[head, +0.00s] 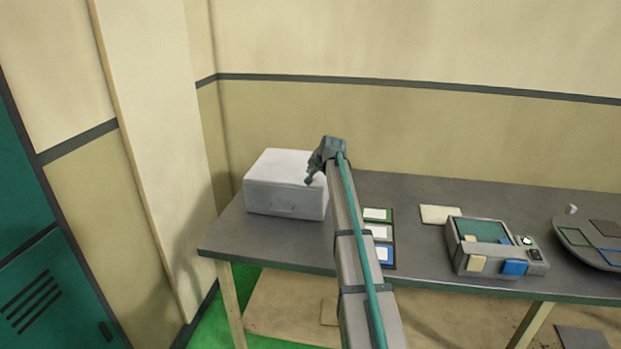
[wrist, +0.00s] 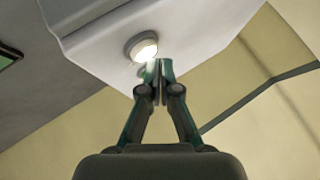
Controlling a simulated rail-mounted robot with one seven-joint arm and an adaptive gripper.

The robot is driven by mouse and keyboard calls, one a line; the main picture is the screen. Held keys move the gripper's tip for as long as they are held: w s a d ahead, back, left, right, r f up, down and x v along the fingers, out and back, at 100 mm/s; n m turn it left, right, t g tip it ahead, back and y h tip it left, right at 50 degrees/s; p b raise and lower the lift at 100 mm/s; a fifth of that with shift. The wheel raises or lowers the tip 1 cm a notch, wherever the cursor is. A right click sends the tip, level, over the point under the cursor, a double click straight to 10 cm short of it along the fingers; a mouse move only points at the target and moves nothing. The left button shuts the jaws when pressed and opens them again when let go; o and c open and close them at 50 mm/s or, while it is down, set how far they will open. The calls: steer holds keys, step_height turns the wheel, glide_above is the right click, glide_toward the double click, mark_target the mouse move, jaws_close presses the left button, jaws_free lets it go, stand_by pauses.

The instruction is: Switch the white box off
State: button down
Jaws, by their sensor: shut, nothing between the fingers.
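The white box (head: 277,184) stands at the left end of the grey table, with a handle-like outline low on its front. My gripper (head: 309,181) is at its upper right part, in front of it or over it. In the wrist view the white box (wrist: 205,35) fills the upper middle and carries a round button (wrist: 142,46) with a bright, lit face. My gripper (wrist: 159,68) is shut and empty, its fingertips just beside the button. I cannot tell whether they touch the button or the box. In the head view the button cannot be made out.
The grey table (head: 395,190) runs right from the box. Three framed cards (head: 378,232) lie beside my arm. Further right are a beige sheet (head: 440,214), a device with a green panel and coloured blocks (head: 482,254), and a round tray (head: 560,226). The wall is close behind.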

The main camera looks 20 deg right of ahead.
steer(key=shift+f, duration=0.45)
stand_by(0.5)
steer(key=shift+r, duration=0.85)
step_height(320, 180, up, 6)
steer(key=p, duration=0.2)
steer(key=shift+p, duration=0.3)
stand_by(0.5)
